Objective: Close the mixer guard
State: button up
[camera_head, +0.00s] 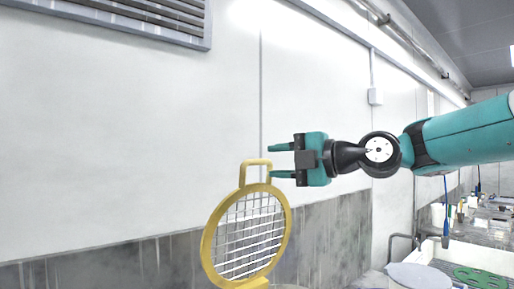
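The mixer guard (207,250) is a round yellow ring filled with a grey wire mesh. It stands upright, slightly tilted, with a squared yellow handle (256,162) at its top. Its foot runs off the bottom edge of the picture, so what it is mounted on is hidden. My gripper (271,161) is open, its two teal fingers pointing left, one above the other. The fingertips appear right at the handle's right side in the picture. I cannot tell whether they touch it or are at the same depth.
A pale wall with a grey lower band (130,262) runs behind the guard. A louvred vent (150,15) is at the upper left. At the lower right are a round grey lid-like disc (414,276) and a white basin with green pieces (480,278). The space left of the guard looks clear.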

aim_at(261, 162)
jog(key=p+x, duration=0.2)
jog(key=x, duration=0.2)
jog(key=shift+a+r, duration=0.15)
jog(key=shift+w+a+f, duration=0.2)
jog(key=shift+w+a, duration=0.1)
jog(key=shift+a, duration=0.05)
grip_shut()
